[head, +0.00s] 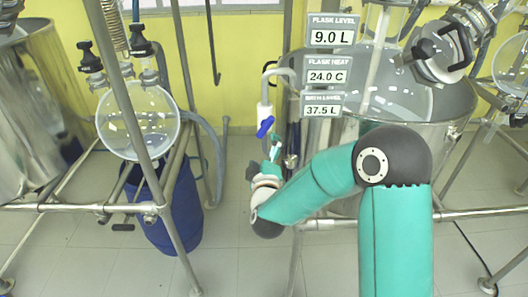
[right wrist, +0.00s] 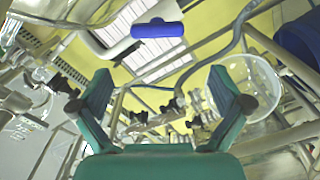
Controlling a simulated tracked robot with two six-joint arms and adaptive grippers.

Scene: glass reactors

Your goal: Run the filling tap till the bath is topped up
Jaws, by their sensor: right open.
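The filling tap (head: 264,112) is a pale upright pipe end with a blue handle (head: 265,127), left of the steel bath (head: 448,133). In the right wrist view, the blue handle (right wrist: 157,30) lies across the top, beyond my fingertips. My right gripper (head: 275,148) is just below the handle, open and empty, apart from it. Its two fingers also show spread in the right wrist view (right wrist: 157,85). The bath level sign (head: 322,104) reads 37.5 L. My right arm hides part of the bath. My left gripper is not in view.
Signs above read flask level (head: 333,37) 9.0 L and flask heat (head: 328,76) 24.0 C. A round glass flask (head: 137,122) on a steel frame and a blue drum (head: 172,212) stand left. Frame rails cross low. Floor between drum and arm is clear.

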